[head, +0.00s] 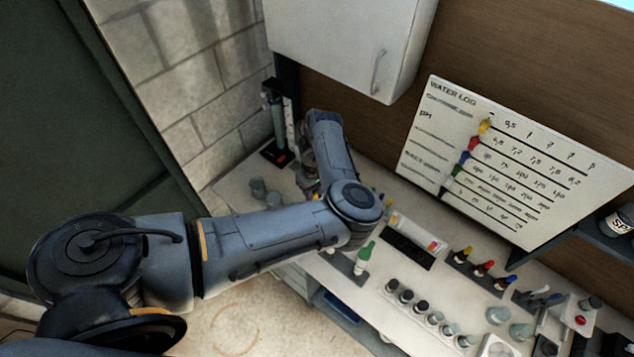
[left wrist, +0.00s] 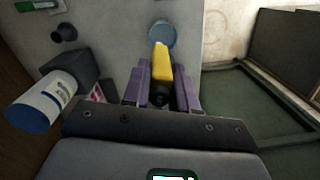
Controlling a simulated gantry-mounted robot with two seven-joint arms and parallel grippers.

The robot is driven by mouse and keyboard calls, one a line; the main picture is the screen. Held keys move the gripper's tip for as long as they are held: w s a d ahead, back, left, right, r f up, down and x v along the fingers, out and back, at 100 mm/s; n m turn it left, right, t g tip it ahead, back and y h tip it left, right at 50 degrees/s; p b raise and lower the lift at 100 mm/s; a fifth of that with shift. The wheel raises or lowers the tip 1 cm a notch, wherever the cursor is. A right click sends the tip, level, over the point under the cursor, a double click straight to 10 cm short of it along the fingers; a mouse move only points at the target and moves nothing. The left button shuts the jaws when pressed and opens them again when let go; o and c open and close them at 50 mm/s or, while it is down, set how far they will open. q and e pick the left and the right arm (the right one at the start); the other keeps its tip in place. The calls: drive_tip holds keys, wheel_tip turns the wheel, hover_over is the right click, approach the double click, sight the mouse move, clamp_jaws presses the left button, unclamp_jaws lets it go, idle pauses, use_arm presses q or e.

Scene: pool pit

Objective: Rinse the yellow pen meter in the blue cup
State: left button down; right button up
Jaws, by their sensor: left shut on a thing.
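The yellow pen meter (left wrist: 162,68) is in the left wrist view, held between the purple finger pads of my left gripper (left wrist: 160,88), which is shut on it. Its far end points at a round blue-grey cup (left wrist: 162,33), likely the blue cup. The pen's end overlaps the cup's near rim in the picture; I cannot tell whether it is inside or above. In the head view my left gripper (head: 306,168) is at the bench's back left corner, mostly hidden by my arm. The pen meter is not clear there. My right gripper is not in view.
A white bottle with a blue end (left wrist: 45,100) and a small dark cup (left wrist: 65,33) lie left of the gripper in the wrist view. In the head view a green-capped bottle (head: 364,258), several vials (head: 421,306) and a water log board (head: 520,160) are to the right.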

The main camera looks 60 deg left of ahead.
use_arm(q)
wheel_tip(320, 180, down, 10)
drive_tip(key=s+b, duration=0.1)
drive_tip(key=b, duration=0.4)
drive_tip(key=shift+s+f, duration=0.25)
drive_tip(key=shift+s, duration=0.1)
idle(0.4)
drive_tip(key=shift+f, duration=0.1)
idle(0.4)
drive_tip(key=shift+f+b, duration=0.7)
drive_tip(key=shift+f, duration=0.4)
drive_tip(key=shift+r, duration=0.1)
idle(0.8)
